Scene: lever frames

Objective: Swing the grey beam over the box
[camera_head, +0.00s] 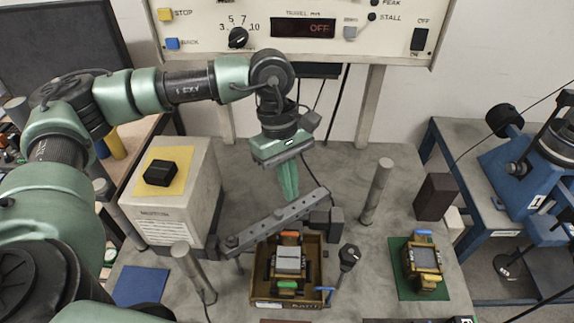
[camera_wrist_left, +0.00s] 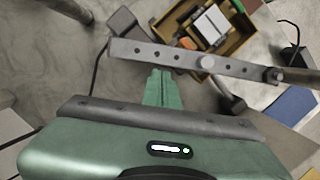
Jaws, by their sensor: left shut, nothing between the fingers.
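The grey beam (camera_head: 278,221), a bar with a row of holes, lies slantwise at the back left of the open brown box (camera_head: 257,285). It also shows in the left wrist view (camera_wrist_left: 190,60), crossing in front of part of the box (camera_wrist_left: 245,42). A device with a pale grey top (camera_head: 289,262) sits in the box. My left gripper (camera_head: 289,190) is shut and empty, its green fingers pointing down beside the beam, behind it in the head view. In the left wrist view the fingertips (camera_wrist_left: 158,78) are close to the beam; contact is unclear. My right gripper is not in view.
Dark blocks (camera_head: 326,221) stand by the beam's right end. A black-knobbed lever (camera_head: 348,257) is right of the box. Grey posts (camera_head: 377,190) rise from the table. A pale block (camera_head: 165,215) stands left; a second device (camera_head: 424,261) sits on a green mat at right.

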